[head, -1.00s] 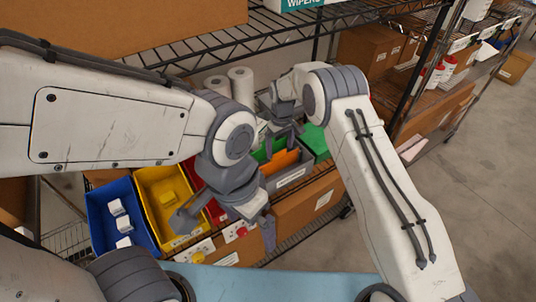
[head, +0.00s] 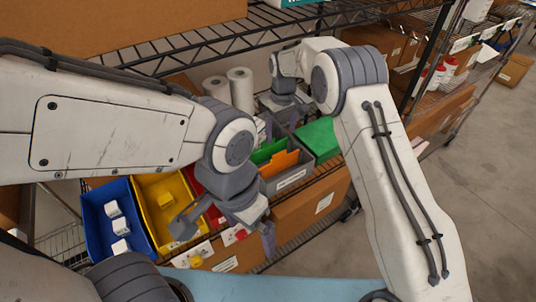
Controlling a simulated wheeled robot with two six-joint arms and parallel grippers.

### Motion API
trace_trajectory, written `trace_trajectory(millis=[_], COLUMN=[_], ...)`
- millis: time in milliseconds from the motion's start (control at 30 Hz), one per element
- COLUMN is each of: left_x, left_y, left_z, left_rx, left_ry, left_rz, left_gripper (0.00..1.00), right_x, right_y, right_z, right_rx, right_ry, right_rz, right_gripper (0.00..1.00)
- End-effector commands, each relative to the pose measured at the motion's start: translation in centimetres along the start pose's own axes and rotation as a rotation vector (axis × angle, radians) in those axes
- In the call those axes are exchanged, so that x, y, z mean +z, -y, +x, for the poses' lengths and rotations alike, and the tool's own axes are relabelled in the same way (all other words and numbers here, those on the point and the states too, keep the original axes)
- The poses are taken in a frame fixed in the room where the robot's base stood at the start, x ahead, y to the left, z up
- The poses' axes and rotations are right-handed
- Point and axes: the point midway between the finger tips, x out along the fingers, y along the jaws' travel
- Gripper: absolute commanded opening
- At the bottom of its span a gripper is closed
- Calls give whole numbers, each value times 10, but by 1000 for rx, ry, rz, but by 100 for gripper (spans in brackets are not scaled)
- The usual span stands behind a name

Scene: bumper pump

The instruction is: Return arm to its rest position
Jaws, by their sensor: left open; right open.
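My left arm reaches in from the left. Its gripper (head: 226,232) is open and empty, with its fingers spread over the front of the yellow bin (head: 147,207) and the red bin's area. My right arm rises from the lower right and bends back toward the shelf. Its gripper (head: 283,112) hangs over the back of the grey bin (head: 318,141), near the white rolls; its fingers are small and partly hard to make out, and I see nothing held in it.
A blue bin (head: 94,222) with several white blocks stands at the left. Green and orange dividers (head: 282,163) stand in a grey bin. White paper rolls (head: 241,88) stand behind. Cardboard boxes (head: 303,210) fill the shelf. Open floor (head: 495,190) lies at the right.

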Motion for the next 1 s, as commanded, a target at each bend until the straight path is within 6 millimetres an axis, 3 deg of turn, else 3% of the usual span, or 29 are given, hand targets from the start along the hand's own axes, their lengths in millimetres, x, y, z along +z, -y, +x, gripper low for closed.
trace_trajectory(millis=[233,567,600,800,933,1000], left_x=[0,-1,-2,-3,-3,-3], left_y=[0,-2,-3,-4,-4,-4], left_z=[-6,-27,-36,-52,-58,-54], left_rx=[0,0,0,0,0,0], left_ry=[0,0,0,0,0,0], left_rz=[0,-1,-2,-3,-3,-3], left_gripper=[100,100,100,100,100,100], right_x=[1,1,-1,0,0,3], right_y=[0,0,0,0,0,-2], right_z=[15,73,54,24,12,16], right_rx=[-1,-1,1,0,0,0], right_ry=[4,3,-4,0,0,1], right_rz=[0,0,0,0,0,10], right_gripper=[96,96,96,96,96,96])
